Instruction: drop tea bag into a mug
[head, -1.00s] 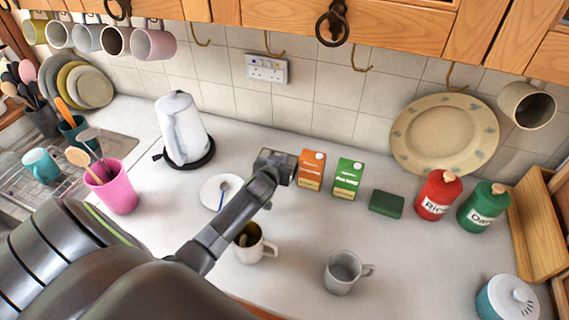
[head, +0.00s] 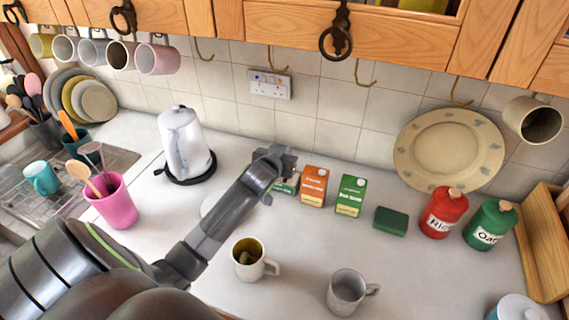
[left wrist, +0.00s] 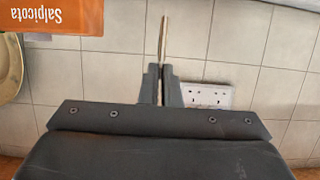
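My left gripper (head: 284,160) is raised over the back of the counter, just left of the orange carton. In the left wrist view its fingers (left wrist: 161,82) are nearly together on a thin, pale brown strip (left wrist: 163,40), which looks like the tea bag seen edge-on. A white mug with a yellow inside (head: 252,266) stands upright at the front middle, with something brownish inside that I cannot make out clearly. A grey mug (head: 347,294) stands upright to its right, its handle to the right. My right gripper is not in view.
Behind the gripper are a partly hidden green-labelled carton (head: 284,188), the orange carton (head: 313,188) and a green carton (head: 350,196). A kettle (head: 186,145) and pink holder (head: 117,205) stand left. My arm mostly covers a saucer (head: 207,203). Mugs hang overhead.

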